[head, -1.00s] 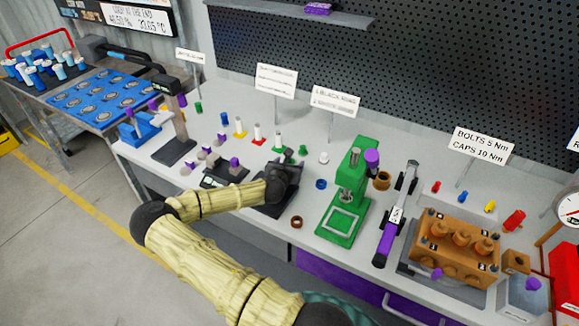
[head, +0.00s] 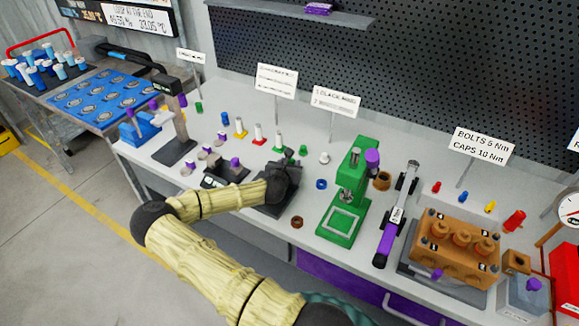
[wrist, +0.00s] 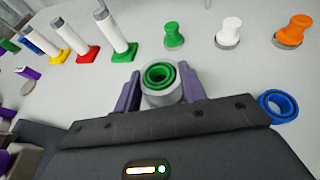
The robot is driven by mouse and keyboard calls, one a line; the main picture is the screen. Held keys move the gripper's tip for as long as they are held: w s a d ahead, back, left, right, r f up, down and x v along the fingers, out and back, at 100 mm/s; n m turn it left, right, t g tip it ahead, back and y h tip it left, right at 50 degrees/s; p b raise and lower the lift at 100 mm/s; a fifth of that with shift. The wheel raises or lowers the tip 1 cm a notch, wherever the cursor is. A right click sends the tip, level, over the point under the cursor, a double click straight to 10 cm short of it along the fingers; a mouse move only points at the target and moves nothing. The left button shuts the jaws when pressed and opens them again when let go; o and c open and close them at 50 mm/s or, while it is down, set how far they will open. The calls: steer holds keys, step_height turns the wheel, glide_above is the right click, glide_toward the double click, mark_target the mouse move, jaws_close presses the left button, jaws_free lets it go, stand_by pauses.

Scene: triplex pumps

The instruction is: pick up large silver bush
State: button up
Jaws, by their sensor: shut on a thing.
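The large silver bush (wrist: 158,101) is a short, light grey ring standing upright between my fingers in the wrist view. Green rings (wrist: 159,76) sit inside its opening. My gripper (wrist: 161,88) has its two purple fingers against the left and right sides of the bush and is shut on it. Whether the bush touches the table is hard to tell. In the head view my gripper (head: 280,185) is over the workbench, left of the green press, and its dark body hides the bush.
A blue ring (wrist: 278,106) lies just right of my gripper. Green (wrist: 174,35), white (wrist: 229,32) and orange (wrist: 294,30) knobs stand beyond it. Rods on coloured bases (wrist: 117,35) stand to the far left. The green press (head: 347,195) is to the right in the head view.

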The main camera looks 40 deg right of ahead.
step_height(320, 180, up, 10)
steer(key=shift+r, duration=0.1)
stand_by(0.4)
stand_by(0.5)
